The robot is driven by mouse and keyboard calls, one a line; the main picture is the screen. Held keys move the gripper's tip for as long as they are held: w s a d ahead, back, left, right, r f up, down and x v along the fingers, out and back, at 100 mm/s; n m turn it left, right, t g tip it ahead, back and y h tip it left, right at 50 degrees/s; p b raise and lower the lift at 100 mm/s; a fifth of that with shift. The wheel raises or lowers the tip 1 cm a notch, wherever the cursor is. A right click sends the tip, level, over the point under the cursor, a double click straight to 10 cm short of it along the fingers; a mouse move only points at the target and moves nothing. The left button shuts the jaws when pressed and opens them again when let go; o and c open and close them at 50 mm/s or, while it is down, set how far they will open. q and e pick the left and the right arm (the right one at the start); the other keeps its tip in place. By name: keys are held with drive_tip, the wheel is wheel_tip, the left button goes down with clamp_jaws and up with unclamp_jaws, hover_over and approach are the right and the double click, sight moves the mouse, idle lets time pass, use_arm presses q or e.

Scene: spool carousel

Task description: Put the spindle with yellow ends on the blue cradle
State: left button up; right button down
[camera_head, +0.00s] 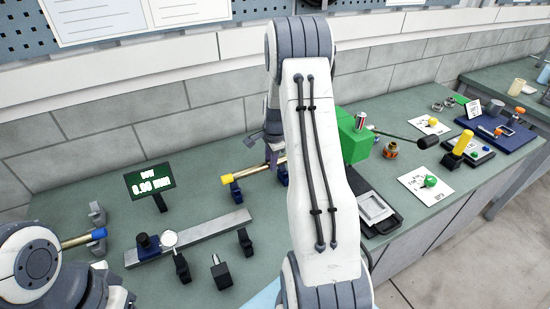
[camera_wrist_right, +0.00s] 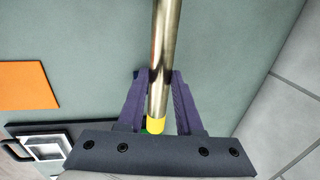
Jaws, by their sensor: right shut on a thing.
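The spindle with yellow ends is a metal rod whose left yellow end (camera_head: 227,179) shows in the head view. My right gripper (camera_head: 274,152) is shut around its shaft. In the right wrist view the metal shaft (camera_wrist_right: 162,60) runs between the purple fingers (camera_wrist_right: 157,100), with one yellow end just below them. The blue cradle has two blue posts, a left one (camera_head: 236,192) just below the yellow end and a right one (camera_head: 282,174) below my gripper. I cannot tell whether the spindle touches them. My left arm shows at lower left, but its gripper is out of view.
A spindle with a blue end (camera_head: 97,234) lies near grey supports (camera_head: 97,214) at left. A metal bar with a dial gauge (camera_head: 169,239) and several black blocks stand in front. A display (camera_head: 150,181) stands behind. A green box (camera_head: 353,140) stands right of my gripper.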

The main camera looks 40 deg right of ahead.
drive_tip(key=shift+f+p, duration=0.55)
drive_tip(key=shift+f, duration=1.15)
drive_tip(key=c, duration=0.6)
unclamp_jaws()
drive_tip(key=shift+s+f, duration=0.1)
drive_tip(key=r, duration=0.4)
drive_tip(key=s+r+b, duration=0.1)
drive_tip(key=r, duration=0.3)
drive_tip(key=s+r+b, duration=0.1)
drive_tip(key=r, duration=0.3)
drive_tip(key=shift+s+a, duration=0.15)
drive_tip(key=shift+a, duration=0.2)
